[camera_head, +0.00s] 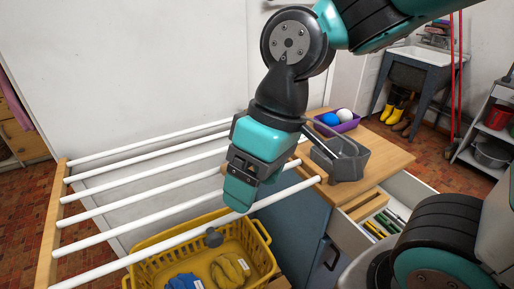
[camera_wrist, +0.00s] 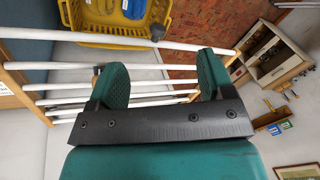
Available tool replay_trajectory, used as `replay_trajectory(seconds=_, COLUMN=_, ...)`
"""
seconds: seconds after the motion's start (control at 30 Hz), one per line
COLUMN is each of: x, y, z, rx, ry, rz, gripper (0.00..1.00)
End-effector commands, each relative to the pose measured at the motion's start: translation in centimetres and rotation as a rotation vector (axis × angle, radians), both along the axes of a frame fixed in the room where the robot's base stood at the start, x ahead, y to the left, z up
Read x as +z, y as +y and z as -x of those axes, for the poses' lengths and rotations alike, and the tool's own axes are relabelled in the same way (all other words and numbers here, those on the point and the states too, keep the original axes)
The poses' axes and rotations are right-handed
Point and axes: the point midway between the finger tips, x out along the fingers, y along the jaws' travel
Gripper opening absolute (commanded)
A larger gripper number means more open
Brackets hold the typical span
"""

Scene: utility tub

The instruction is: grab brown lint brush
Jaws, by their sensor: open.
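I cannot make out a brown lint brush for certain in either view. My gripper (camera_head: 240,192) hangs over the white rods of the drying rack (camera_head: 62,218), left of the wooden counter, in the head view. In the wrist view my gripper (camera_wrist: 162,80) shows two green fingers standing apart, with nothing held between them. The open drawer (camera_head: 345,232) below the counter holds a tan wooden piece (camera_head: 366,207) and several thin coloured items, too small to name. My arm hides part of the rack and counter.
A grey caddy (camera_head: 340,160) and a purple bin (camera_head: 338,124) with a blue and a white ball stand on the counter (camera_head: 385,158). A yellow basket (camera_head: 255,249) with blue and yellow gloves sits below the rack. A utility tub (camera_head: 424,56) stands at the back right.

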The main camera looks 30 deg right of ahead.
Motion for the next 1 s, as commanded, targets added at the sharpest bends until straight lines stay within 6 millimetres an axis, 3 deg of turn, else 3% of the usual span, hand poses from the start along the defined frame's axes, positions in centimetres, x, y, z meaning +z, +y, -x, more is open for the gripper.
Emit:
replay_trajectory(seconds=0.03, x=2.6, y=-0.1, z=-2.2, rx=-0.049, ry=0.018, rz=0.037, gripper=0.74)
replay_trajectory(seconds=0.13, x=4.9, y=-1.3, z=-7.1, rx=-0.201, ry=0.048, rz=0.126, gripper=0.74)
replay_trajectory(seconds=0.3, x=6.5, y=-3.7, z=-13.4, rx=-0.430, ry=0.083, rz=0.249, gripper=0.74)
replay_trajectory(seconds=0.4, x=6.4, y=-4.6, z=-15.2, rx=-0.505, ry=0.092, rz=0.287, gripper=0.74)
replay_trajectory(seconds=0.53, x=4.6, y=-4.8, z=-15.8, rx=-0.533, ry=0.097, rz=0.304, gripper=0.74)
replay_trajectory(seconds=0.8, x=-1.6, y=-4.6, z=-15.5, rx=-0.526, ry=0.099, rz=0.304, gripper=0.74)
replay_trajectory(seconds=1.0, x=-5.0, y=-4.5, z=-15.7, rx=-0.526, ry=0.095, rz=0.301, gripper=0.74)
